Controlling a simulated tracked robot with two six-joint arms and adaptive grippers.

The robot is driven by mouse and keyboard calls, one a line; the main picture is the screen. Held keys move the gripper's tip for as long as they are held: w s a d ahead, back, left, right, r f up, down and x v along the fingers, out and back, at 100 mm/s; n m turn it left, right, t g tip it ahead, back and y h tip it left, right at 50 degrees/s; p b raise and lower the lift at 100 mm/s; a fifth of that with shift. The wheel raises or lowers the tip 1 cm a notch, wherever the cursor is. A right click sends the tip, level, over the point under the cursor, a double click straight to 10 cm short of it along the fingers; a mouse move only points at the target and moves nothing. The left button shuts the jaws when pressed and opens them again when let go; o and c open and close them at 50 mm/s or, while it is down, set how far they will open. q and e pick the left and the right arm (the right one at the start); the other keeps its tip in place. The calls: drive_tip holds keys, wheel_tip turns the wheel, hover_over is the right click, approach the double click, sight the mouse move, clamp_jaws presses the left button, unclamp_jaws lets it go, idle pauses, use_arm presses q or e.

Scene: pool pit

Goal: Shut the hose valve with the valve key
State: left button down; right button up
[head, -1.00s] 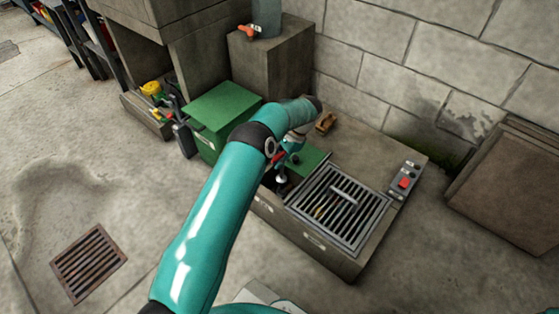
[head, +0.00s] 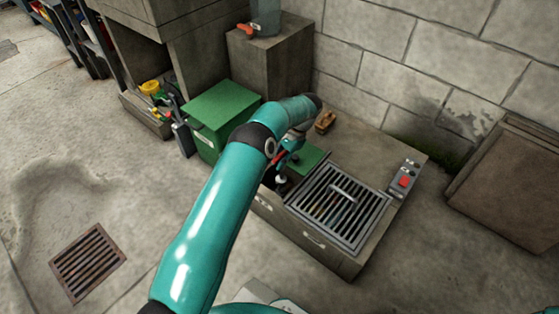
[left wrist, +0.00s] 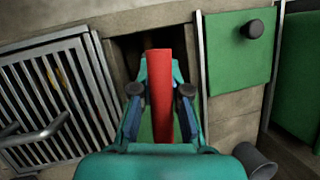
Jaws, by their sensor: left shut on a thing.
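My left gripper (left wrist: 160,100) is shut on a red bar, which looks like the handle of the valve key (left wrist: 161,80). In the left wrist view the bar stands between the two fingers, in front of a dark opening (left wrist: 126,52) in the pit top. In the head view my left gripper (head: 287,158) is over this opening, partly covered by my arm, and a little red shows beside it. The key's lower end and the hose valve are hidden, so I cannot tell whether they touch. My right gripper is not in view.
A metal grate (head: 340,207) lies beside the opening, with a control box and red button (head: 404,182) to its right. A green panel (left wrist: 240,60) with a black knob lies on the opening's other side. A green box (head: 219,112) and a grey cup (left wrist: 258,164) are nearby.

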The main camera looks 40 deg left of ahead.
use_arm(q)
drive_tip(key=shift+f, duration=0.2)
idle(0.5)
drive_tip(key=shift+f+b, duration=0.4)
drive_tip(key=shift+b, duration=0.05)
drive_tip(key=shift+f, duration=0.2)
idle(0.3)
drive_tip(key=shift+f+b, duration=0.8)
drive_tip(key=shift+f, duration=0.15)
idle(0.5)
drive_tip(key=shift+r, duration=0.1)
